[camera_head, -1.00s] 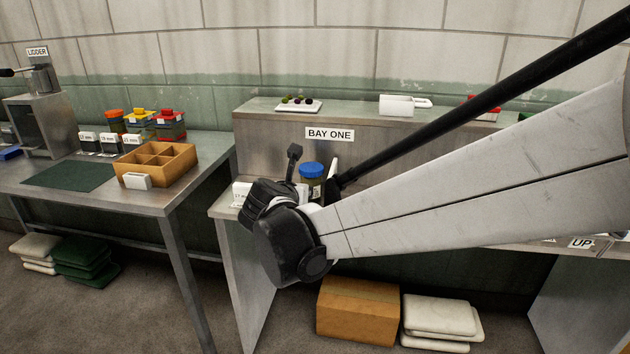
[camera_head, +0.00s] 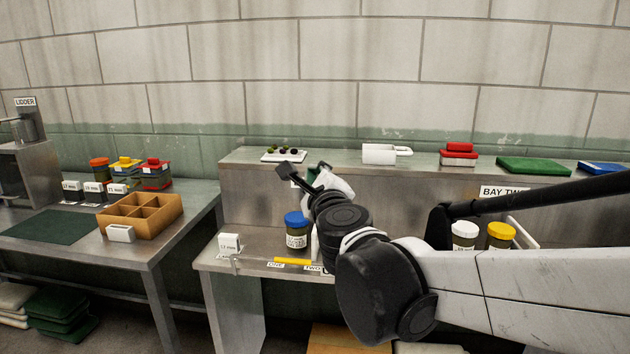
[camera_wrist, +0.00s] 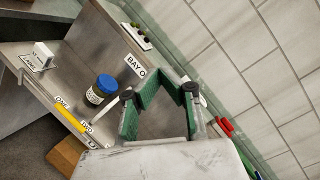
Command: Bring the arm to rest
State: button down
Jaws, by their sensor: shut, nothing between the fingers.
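My arm crosses the head view from the right edge. My gripper (camera_head: 322,174) is held up in front of the bay's upper ledge, above the jar with the blue lid (camera_head: 297,230). The wrist view shows my gripper (camera_wrist: 163,86) with its green fingers, shut with nothing held. The blue-lidded jar (camera_wrist: 102,89) stands upright on the bench to the left of the fingers there, apart from them. My arm hides part of the bench.
The ledge bears a small tray (camera_head: 284,155), a white box (camera_head: 380,153), a red box (camera_head: 458,154) and a green slab (camera_head: 533,166). A yellow tool (camera_head: 293,261) lies at the bench front. White-lidded (camera_head: 465,234) and yellow-lidded (camera_head: 500,235) jars stand right. A divided box (camera_head: 140,214) is left.

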jog(key=s+d+f+n+g+h+p, duration=0.1)
jog(key=s+d+f+n+g, duration=0.2)
jog(key=s, duration=0.6)
jog(key=s+d+f+n+g+h+p, duration=0.1)
jog(key=s+d+f+n+g, duration=0.3)
jog(key=s+d+f+n, duration=0.4)
jog(key=s+d+f+n+g+h+p, duration=0.1)
jog(key=s+d+f+n+g, duration=0.2)
jog(key=s+d+f+n, duration=0.3)
jog(key=s+d+n, duration=0.3)
jog(key=s+n, duration=0.1)
jog(key=n, duration=0.1)
jog(key=shift+s+d+n+g+h, duration=0.2)
jog(key=shift+n+g+h, duration=0.1)
jog(key=shift+g, duration=0.1)
